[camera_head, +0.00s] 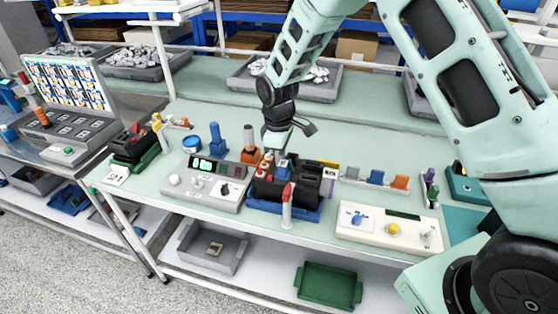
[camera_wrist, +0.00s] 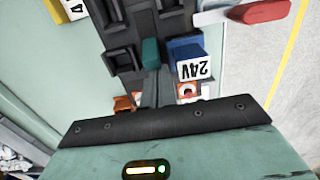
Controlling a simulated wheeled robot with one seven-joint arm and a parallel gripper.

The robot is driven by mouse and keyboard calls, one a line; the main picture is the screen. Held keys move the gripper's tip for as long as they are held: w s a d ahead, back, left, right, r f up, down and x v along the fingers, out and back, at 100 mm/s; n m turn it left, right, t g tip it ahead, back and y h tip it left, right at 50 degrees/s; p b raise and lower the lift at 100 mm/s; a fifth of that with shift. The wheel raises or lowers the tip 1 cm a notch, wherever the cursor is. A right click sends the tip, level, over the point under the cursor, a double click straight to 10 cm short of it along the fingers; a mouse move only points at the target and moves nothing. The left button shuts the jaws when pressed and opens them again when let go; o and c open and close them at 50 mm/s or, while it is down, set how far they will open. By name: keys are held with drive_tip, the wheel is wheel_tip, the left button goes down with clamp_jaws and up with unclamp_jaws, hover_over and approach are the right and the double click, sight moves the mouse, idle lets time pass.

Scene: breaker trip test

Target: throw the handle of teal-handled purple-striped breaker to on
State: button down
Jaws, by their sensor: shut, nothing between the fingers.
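A dark breaker unit (camera_head: 312,190) stands on a blue base on the bench, below my gripper. In the wrist view, a small teal handle (camera_wrist: 150,53) rises from the dark unit (camera_wrist: 125,25). No purple stripe can be made out there. My gripper (camera_wrist: 157,78) is shut and empty, its dark fingertips close to the near side of the teal handle; whether they touch it I cannot tell. In the head view, my gripper's fingertips are hard to make out above the unit.
A blue block labelled 24V (camera_wrist: 186,50) sits right beside the teal handle. A red-tipped lever (camera_wrist: 262,12) sticks out at the unit's edge; it also shows in the head view (camera_head: 287,193). A grey control box (camera_head: 210,183) stands left and a cream panel (camera_head: 388,229) right.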

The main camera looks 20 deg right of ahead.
sight(293, 169)
drive_tip(key=d+t+y+b, duration=0.1)
drive_tip(key=s+d+t+y+b, duration=0.1)
drive_tip(key=y, duration=0.1)
drive_tip(key=shift+s+d+r+b, duration=0.2)
drive_tip(key=shift+s+r+b, duration=0.1)
drive_tip(key=shift+r+b, duration=0.1)
drive_tip(key=shift+s+d+r, duration=0.15)
drive_tip(key=shift+s+d, duration=0.55)
drive_tip(key=shift+d, duration=0.2)
drive_tip(key=shift+s+d+f, duration=0.25)
drive_tip(key=shift+s+d, duration=0.15)
drive_tip(key=shift+d, duration=0.05)
